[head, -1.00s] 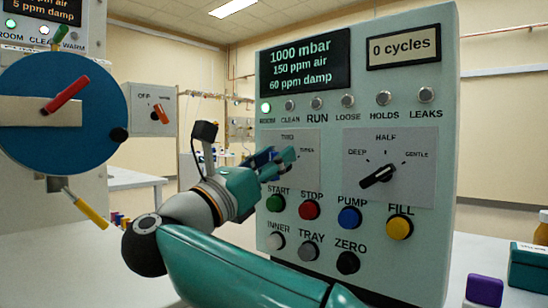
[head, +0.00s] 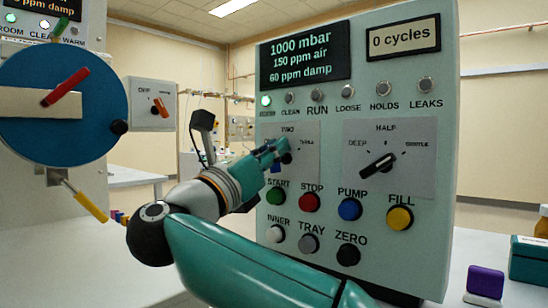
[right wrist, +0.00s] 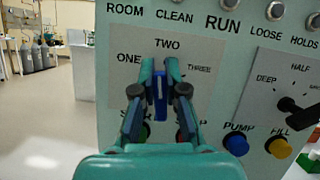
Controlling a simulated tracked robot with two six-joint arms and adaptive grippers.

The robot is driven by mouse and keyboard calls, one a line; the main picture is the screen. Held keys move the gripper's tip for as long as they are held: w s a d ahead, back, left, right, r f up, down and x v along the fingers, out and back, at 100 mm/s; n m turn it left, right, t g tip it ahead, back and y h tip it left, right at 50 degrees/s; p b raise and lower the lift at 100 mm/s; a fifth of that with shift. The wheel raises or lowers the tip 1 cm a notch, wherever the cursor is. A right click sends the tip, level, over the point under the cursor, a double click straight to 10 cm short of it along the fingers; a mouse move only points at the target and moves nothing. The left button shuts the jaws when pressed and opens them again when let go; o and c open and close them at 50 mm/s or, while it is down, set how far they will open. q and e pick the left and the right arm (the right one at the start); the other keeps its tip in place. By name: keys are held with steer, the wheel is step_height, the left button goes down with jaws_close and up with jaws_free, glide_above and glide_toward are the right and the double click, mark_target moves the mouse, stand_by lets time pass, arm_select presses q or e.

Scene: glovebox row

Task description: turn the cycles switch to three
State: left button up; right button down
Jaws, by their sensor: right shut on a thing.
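The cycles switch (right wrist: 158,88) sits on a pale plate (right wrist: 116,88) marked ONE, TWO and THREE, at the left of the pale green panel. My right gripper (right wrist: 159,68) is shut on its knob, with a finger on each side. The visible blue part between the fingers stands nearly upright, below the word TWO. In the head view my right gripper (head: 277,152) covers most of the switch and the word ONE, so the exact pointer direction is hard to read there. The cycles display (head: 403,36) reads 0 cycles. My left gripper is not in view.
Just below the switch are the green START button (head: 276,197) and the red STOP button (head: 310,202). A black HALF knob (head: 377,166) is on the plate to the right. A blue disc (head: 70,130) with a red handle stands at the far left.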

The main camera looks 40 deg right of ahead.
steer(key=shift+w+n+t+y, duration=0.15)
steer(key=shift+n+t+y, duration=0.15)
steer(key=shift+n+t, duration=0.7)
steer(key=shift+n+g, duration=0.3)
steer(key=c, duration=1.2)
jaws_free()
steer(key=shift+a+f, duration=0.1)
steer(key=shift+a, duration=0.05)
steer(key=v, duration=1.2)
steer(key=shift+w, duration=0.1)
